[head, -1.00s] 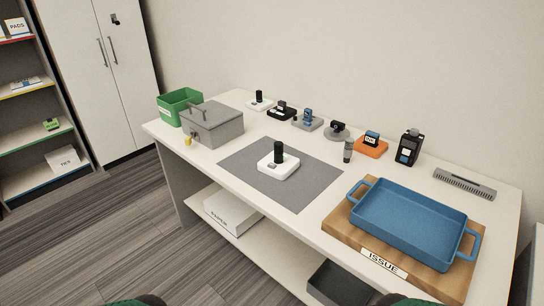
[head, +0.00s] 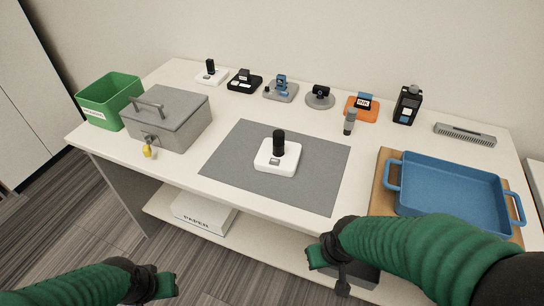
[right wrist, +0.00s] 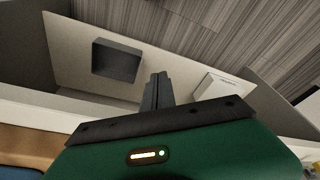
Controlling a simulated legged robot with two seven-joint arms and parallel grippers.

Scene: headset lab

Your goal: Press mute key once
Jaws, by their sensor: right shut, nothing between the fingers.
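A white device (head: 277,160) with an upright black post (head: 279,143) sits on the grey mat (head: 235,180) in the middle of the table. A small grey key (head: 274,161) shows on its front face; I cannot read a label on it. My right gripper (head: 342,287) is shut and empty, low in front of the table edge, apart from the device. Its closed fingers also show in the right wrist view (right wrist: 157,92), over the lower shelf. My left gripper (head: 165,286) is at the bottom left, short of the table; its fingers are not clear.
A grey lidded box (head: 170,118), a green bin (head: 108,98) and a yellow padlock (head: 148,152) are at the left. Several small devices line the back. A blue tray (head: 450,190) on a wooden board is at the right. The mat around the device is clear.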

